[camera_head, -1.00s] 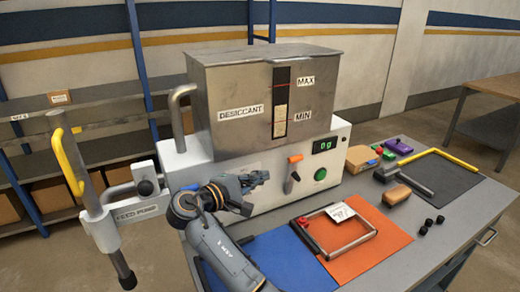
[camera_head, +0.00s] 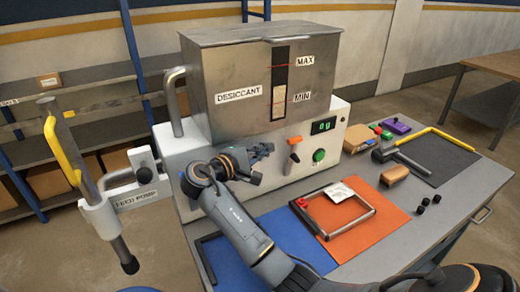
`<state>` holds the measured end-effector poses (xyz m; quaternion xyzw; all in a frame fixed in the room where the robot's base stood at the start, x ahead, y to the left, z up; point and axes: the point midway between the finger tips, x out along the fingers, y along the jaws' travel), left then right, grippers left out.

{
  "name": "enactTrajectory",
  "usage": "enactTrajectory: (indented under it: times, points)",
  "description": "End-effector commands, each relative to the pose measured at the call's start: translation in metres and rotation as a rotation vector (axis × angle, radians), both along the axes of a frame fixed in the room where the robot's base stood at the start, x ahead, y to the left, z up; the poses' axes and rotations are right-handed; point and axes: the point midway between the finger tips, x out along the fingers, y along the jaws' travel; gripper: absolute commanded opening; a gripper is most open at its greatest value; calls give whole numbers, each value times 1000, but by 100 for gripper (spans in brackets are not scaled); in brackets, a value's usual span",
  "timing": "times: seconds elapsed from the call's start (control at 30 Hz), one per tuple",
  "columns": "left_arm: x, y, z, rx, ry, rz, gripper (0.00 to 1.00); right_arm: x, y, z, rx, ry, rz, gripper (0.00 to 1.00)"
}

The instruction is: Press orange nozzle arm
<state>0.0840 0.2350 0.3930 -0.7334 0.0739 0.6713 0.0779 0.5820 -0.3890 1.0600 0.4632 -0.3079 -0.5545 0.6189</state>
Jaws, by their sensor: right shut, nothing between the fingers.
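The orange nozzle arm (camera_head: 294,141) is a small orange lever on the white front panel of the desiccant machine (camera_head: 170,150), with a grey spout (camera_head: 291,164) hanging below it. My right gripper (camera_head: 266,151) is shut and empty. It is just left of the orange lever, pointing right towards it, with a small visible gap. My left gripper is not in view.
A green button (camera_head: 319,155) and a display (camera_head: 323,126) are right of the lever. A frame with a red knob (camera_head: 336,213) lies on the orange mat (camera_head: 385,228). A feed pump with a yellow handle (camera_head: 62,150) stands left. Blocks and a hammer lie at right.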

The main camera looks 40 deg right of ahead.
Motion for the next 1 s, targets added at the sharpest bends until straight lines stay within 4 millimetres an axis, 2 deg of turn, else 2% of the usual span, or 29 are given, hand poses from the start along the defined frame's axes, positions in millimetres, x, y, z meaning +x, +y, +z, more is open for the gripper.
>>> enactTrajectory:
  times: [0.1, 0.33, 0.83, 1.0]
  points:
    - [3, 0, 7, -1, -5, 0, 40, 4, -23, -1, -2, 3, -2, 0]
    - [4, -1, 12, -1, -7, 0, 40, 10, -49, -6, 0, 2, 0, 0]
    - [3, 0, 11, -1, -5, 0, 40, 11, -55, -8, -1, -2, 0, 0]
    - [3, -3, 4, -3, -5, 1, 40, 11, -66, -11, -4, -32, 0, 0]
